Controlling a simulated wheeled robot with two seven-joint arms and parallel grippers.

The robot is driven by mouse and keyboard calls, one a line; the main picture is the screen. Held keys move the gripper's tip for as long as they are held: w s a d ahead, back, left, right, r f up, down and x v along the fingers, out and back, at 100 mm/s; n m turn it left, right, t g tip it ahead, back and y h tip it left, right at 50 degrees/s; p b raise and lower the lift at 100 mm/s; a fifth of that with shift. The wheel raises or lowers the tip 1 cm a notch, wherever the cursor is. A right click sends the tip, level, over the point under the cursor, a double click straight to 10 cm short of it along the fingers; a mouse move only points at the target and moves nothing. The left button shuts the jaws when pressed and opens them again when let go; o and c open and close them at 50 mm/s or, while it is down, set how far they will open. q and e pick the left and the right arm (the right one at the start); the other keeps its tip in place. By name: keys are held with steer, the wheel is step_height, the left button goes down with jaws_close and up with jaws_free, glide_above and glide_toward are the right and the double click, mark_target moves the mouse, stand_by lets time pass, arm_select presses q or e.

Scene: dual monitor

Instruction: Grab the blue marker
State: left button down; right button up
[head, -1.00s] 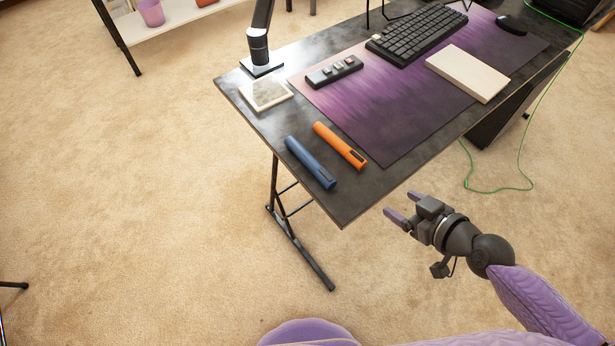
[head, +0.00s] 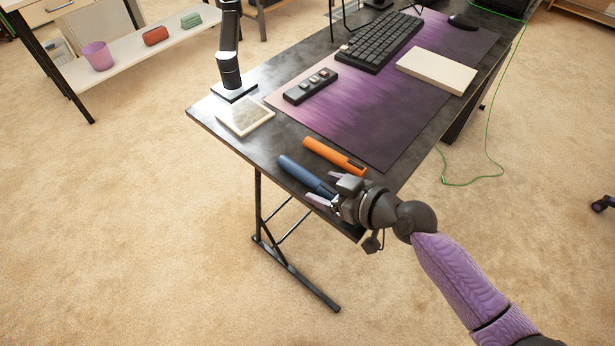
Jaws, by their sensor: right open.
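The blue marker (head: 301,172) lies on the dark desk (head: 228,126) near its front left edge, with its near end partly hidden by my right gripper. An orange marker (head: 333,154) lies just behind it, roughly parallel. My right gripper (head: 322,189) is open at the near end of the blue marker, with its purple fingertips seeming to lie on either side of that end. I cannot tell whether they touch it. My left gripper is not in view.
On the desk are a white square coaster-like piece (head: 246,116), a lamp base (head: 234,91), a small button pad (head: 311,86), a keyboard (head: 380,42), a white book-like block (head: 436,71) and a purple mat (head: 400,108). Carpet (head: 130,240) is clear at left.

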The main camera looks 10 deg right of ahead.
jaws_close()
stand_by(0.3)
